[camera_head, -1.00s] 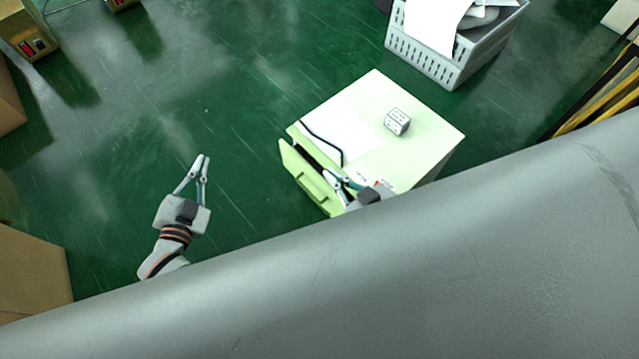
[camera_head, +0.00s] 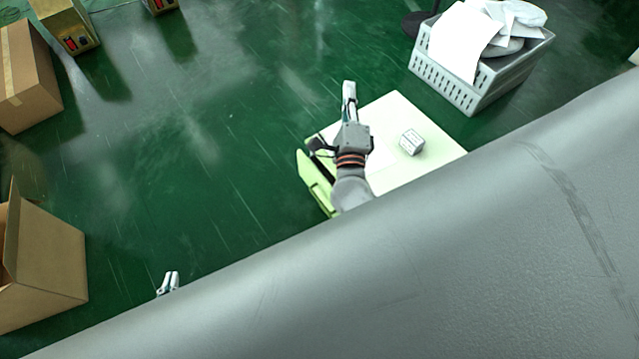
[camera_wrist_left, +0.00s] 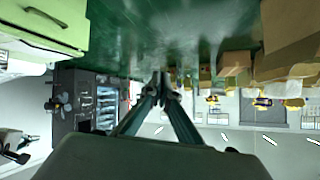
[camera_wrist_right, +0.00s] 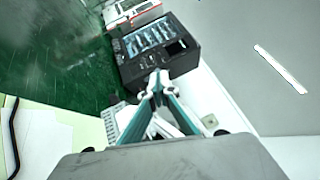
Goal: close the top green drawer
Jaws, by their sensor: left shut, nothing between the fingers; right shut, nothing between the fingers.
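The light green cabinet (camera_head: 436,140) stands on the floor right of centre in the head view. Its top drawer front (camera_head: 313,181) stands out from the cabinet's left side, so the drawer looks partly open; my right arm hides part of the gap. My right gripper (camera_head: 349,92) is shut and empty above the cabinet's far left corner, apart from the drawer front. My left gripper (camera_head: 169,279) is shut and empty, low in the picture, well left of the cabinet. A green drawer front with a handle (camera_wrist_left: 48,17) shows in the left wrist view.
A small white printed box (camera_head: 411,142) sits on the cabinet top, with a white sheet and a dark cable beside it. A grey crate (camera_head: 464,88) of papers stands behind. Cardboard boxes (camera_head: 45,265) line the left. The green floor between is clear.

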